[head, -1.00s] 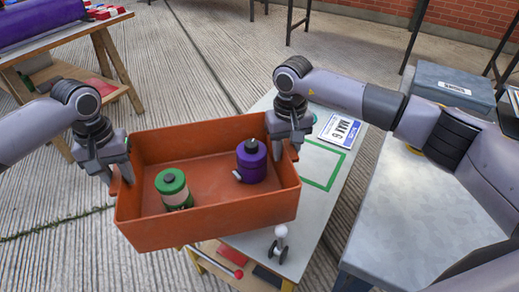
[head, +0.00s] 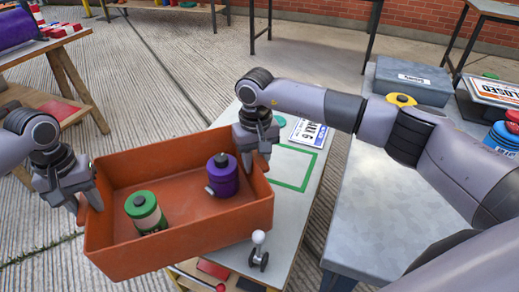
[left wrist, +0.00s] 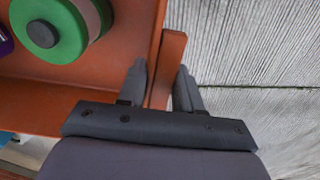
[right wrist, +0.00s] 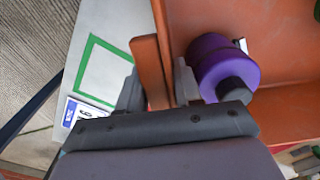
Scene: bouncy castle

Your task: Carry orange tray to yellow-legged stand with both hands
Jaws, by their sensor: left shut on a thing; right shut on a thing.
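The orange tray (head: 120,247) hangs level between my two grippers, carrying a green-topped bottle (head: 147,212) and a purple bottle (head: 223,180). My left gripper (head: 84,203) is shut on the tray's left end; its fingers straddle an orange handle tab (left wrist: 167,70). My right gripper (head: 257,163) is shut on the right end, with the handle tab (right wrist: 150,70) between its fingers. A pale-topped stand (head: 305,212) with a green outlined rectangle is beneath and right of the tray. The tray overlaps its left part in the head view; its legs are mostly hidden.
On the stand are a white-knobbed item (head: 259,250) near the front and a numbered card (head: 309,132) at the back. A grey table (head: 375,215) with a grey box (head: 412,82) is at the right. A wooden table (head: 40,45) is at the upper left.

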